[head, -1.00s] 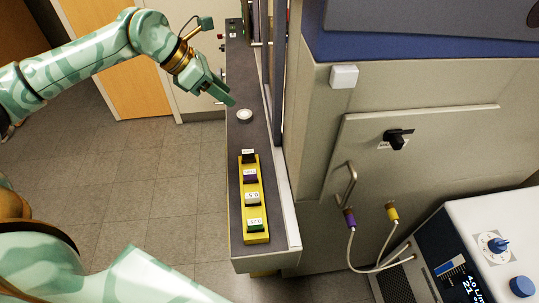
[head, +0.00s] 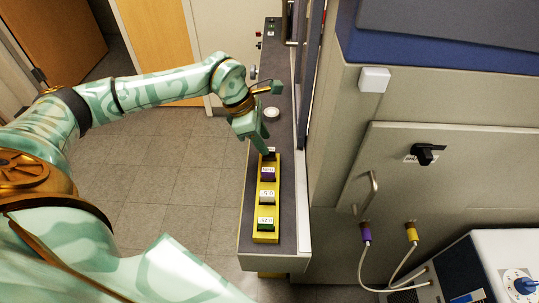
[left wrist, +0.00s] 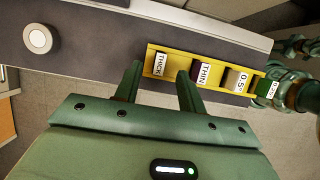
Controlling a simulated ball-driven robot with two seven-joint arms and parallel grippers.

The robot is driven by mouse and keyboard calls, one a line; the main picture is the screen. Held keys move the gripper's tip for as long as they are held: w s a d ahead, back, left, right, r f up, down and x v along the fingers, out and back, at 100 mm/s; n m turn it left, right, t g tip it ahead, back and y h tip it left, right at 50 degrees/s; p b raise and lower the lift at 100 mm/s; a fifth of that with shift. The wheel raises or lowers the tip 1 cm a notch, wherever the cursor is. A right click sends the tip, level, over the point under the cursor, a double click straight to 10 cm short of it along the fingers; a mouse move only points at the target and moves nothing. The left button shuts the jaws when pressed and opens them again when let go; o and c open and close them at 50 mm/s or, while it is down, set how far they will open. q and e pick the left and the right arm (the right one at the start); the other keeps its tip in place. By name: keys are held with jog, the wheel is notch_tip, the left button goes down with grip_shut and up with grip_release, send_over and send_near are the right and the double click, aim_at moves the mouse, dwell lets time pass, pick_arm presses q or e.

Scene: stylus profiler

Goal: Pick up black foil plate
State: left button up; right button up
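The black foil plate (head: 271,156) stands in the far end slot of a yellow rack (head: 261,237) on the dark grey ledge. In the left wrist view a white label reading THICK (left wrist: 159,63) marks it. My left gripper (head: 263,146) is over that end of the rack, partly hiding the plate in the head view. In the left wrist view the gripper (left wrist: 158,80) is open, with its two fingers apart and the THICK label showing between and just beyond the tips. Nothing is held. My right gripper is not seen.
A round white button (head: 271,114) sits beyond the rack. A large beige machine (head: 345,165) stands right of the ledge. Open floor lies left.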

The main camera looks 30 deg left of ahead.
aim_at(269, 156)
pick_arm(q)
jog(key=x, duration=0.5)
jog(key=shift+f+b, duration=0.3)
jog(key=shift+b, duration=0.1)
jog(key=shift+r, duration=0.1)
grip_shut()
jog(key=shift+r, duration=0.1)
jog(key=shift+r, duration=0.35)
notch_tip(269, 156, up, 2)
jog(key=shift+w+a+r+p, duration=0.1)
jog(key=shift+r+p, duration=0.1)
jog(key=shift+p, duration=0.15)
jog(key=s+a+r+p, duration=0.1)
jog(key=s+a+r, duration=0.1)
jog(key=s+r, duration=0.7)
jog(key=s, duration=0.5)
jog(key=shift+a+r, duration=0.35)
jog(key=shift+a, duration=0.05)
